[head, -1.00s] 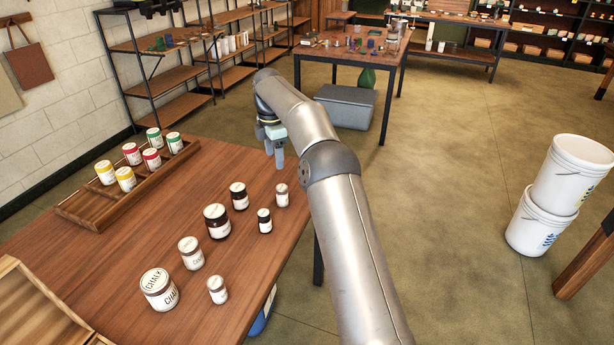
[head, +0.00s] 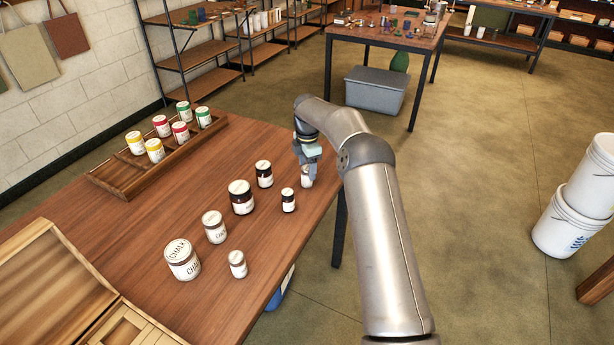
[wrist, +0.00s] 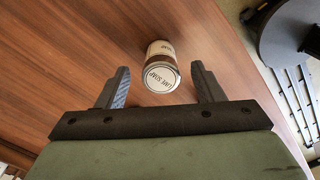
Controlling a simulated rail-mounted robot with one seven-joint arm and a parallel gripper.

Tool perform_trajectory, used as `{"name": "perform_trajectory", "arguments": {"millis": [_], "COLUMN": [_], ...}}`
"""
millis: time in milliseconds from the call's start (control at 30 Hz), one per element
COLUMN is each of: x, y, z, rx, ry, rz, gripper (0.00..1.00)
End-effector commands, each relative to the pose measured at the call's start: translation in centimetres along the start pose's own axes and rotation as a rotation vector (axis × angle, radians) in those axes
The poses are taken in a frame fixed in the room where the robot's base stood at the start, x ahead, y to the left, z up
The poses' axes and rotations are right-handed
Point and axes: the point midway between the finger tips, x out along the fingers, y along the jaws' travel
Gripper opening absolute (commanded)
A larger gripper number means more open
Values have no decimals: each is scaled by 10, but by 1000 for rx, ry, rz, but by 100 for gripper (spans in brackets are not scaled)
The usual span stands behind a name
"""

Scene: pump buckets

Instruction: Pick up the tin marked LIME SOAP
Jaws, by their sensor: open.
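The tin marked LIME SOAP (wrist: 161,75) stands on the wooden table in the wrist view, its lid lettering readable and a brown band on its side. It lies just ahead of and between the two fingertips of my gripper (wrist: 160,85), with gaps on both sides. The fingers are open and hold nothing. In the head view the tin (head: 307,178) shows near the table's right edge, partly hidden by my gripper (head: 308,160), which is right over or beside it.
A wooden rack (head: 130,178) holds several colored tins. The table's right edge is close; white buckets (head: 570,220) stand on the floor.

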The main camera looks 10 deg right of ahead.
Motion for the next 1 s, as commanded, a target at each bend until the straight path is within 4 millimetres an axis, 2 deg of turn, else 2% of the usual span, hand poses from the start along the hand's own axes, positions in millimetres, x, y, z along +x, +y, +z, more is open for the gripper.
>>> {"name": "perform_trajectory", "arguments": {"millis": [200, 300, 567, 733, 767, 1000], "x": [33, 42, 46, 46, 46, 45], "y": [-2, -1, -1, -1, -1, -1], "z": [-2, -2, -2, -2, -2, -2], "rx": [0, 0, 0, 0, 0, 0], "ry": [2, 1, 1, 1, 1, 1], "rz": [-4, -3, -1, -1, -1, -1], "gripper": [61, 61, 61, 17, 13, 13]}}
